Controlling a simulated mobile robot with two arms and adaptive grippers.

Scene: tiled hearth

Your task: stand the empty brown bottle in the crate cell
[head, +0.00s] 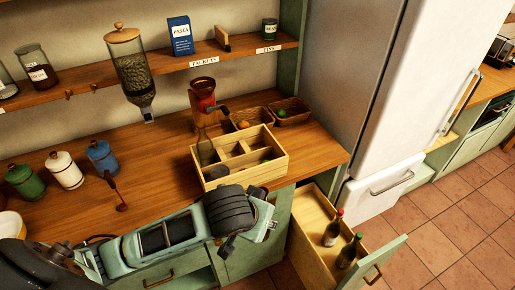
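The wooden crate (268,172) stands on the counter and is divided into several cells. A dull, see-through brownish bottle (206,150) stands upright at the crate's left end. It appears to be inside the left cell, but its base is hidden. Two dark bottles (331,230) (348,251) stand in the open drawer below, to the right. My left arm comes in from the left, and its gripper (262,216) is in front of the crate, apart from the bottle. Its fingers are too foreshortened to read. My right gripper is out of view.
A red-and-wood grinder (203,97) stands behind the crate, with wicker baskets (291,111) beside it. A glass dispenser (133,72) hangs from the shelf. Canisters (64,170) stand at the left. The open drawer (309,240) juts out over the floor.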

